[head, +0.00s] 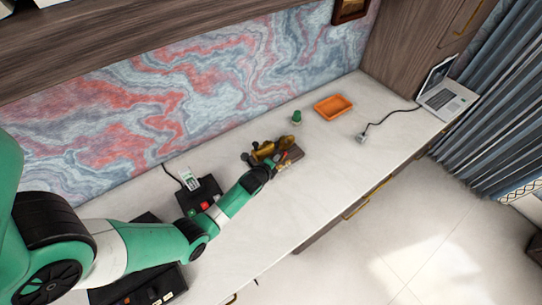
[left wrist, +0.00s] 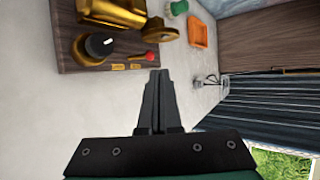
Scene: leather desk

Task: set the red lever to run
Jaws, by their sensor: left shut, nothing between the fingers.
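The red lever (left wrist: 148,57) is a short arm with a red ball end, low on the side of a brass device (left wrist: 112,14) on a wooden board (left wrist: 62,58). In the left wrist view its ball points right, and small gold plates sit beside it, too small to read. In the head view the brass device (head: 264,150) is partly behind my left arm. My left gripper (left wrist: 159,72) is shut and empty, its tips close to the red ball. I cannot tell whether they touch it. My right gripper is not in view.
A black knob (left wrist: 99,45) stands beside the lever on the board. A green object (head: 296,117), an orange tray (head: 333,107) and a laptop (head: 446,101) lie farther right. A black box with a red button (head: 204,205) is near my left forearm. The desk front is clear.

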